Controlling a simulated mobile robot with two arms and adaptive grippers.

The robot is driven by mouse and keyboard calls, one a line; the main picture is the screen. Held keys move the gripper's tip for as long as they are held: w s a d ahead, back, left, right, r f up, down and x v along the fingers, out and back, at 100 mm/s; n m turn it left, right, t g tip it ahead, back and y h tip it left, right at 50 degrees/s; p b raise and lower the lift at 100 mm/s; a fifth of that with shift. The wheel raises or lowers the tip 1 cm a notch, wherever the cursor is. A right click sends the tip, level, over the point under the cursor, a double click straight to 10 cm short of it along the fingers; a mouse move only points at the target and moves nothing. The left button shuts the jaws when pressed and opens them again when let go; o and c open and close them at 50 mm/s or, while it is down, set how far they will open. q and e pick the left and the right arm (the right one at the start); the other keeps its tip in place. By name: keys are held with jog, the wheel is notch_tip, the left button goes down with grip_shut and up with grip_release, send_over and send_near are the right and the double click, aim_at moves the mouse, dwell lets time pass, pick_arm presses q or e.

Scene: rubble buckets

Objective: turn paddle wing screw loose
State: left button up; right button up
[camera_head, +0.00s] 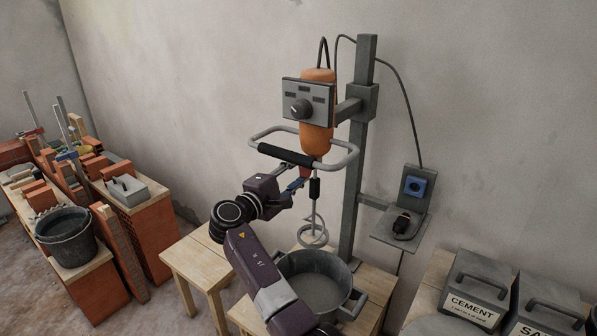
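An orange mixer (317,112) with a grey control box (307,102) hangs on a grey upright post. Below it, a paddle shaft with a dark collar (315,188) carries a spiral paddle (313,233) above a dark mixing tub (316,280). A small red part (305,171) shows at the shaft's top; I cannot tell whether it is the wing screw. My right gripper (298,185) points right, its fingertips close to the shaft just below the mixer. Whether its fingers are shut on anything is too small to tell. My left gripper is out of view.
A looped handle with a black grip (286,155) juts out just above my gripper. A wooden stool (200,262) stands left of the tub. A socket shelf (402,228) is on the right, with cement (477,290) and sand boxes below. Bricks and a bucket (66,238) are at left.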

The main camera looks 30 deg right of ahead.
jog(key=o, duration=1.2)
jog(key=shift+d, duration=0.1)
jog(key=v, duration=1.2)
jog(key=shift+w, duration=0.1)
jog(key=shift+f, duration=0.1)
notch_tip(320, 180, down, 28)
jog(key=a+n+t+y, duration=0.1)
jog(key=a+n+y, duration=0.2)
jog(key=n+y, duration=0.25)
jog(key=s+a+f+g+y, duration=0.1)
jog(key=s+a+f+y, duration=0.3)
jog(key=f, duration=0.7)
jog(key=s+d+f+g+y, duration=0.1)
jog(key=s+f+y, duration=0.1)
jog(key=s+f, duration=0.7)
jog(key=s+a+f+m+g+y, duration=0.3)
jog(key=s+f+m, duration=0.1)
jog(key=s+f, duration=1.4)
jog(key=s+f+m, duration=0.2)
jog(key=s, duration=0.6)
jog(key=s+d+f+m+g+y, duration=0.1)
jog(key=s+f, duration=0.1)
jog(key=s, duration=0.6)
jog(key=s+d+f+m+g+y, duration=0.1)
jog(key=s+f+m, duration=0.1)
jog(key=s, duration=0.7)
jog(key=shift+f+m, duration=0.35)
jog(key=shift+f, duration=0.05)
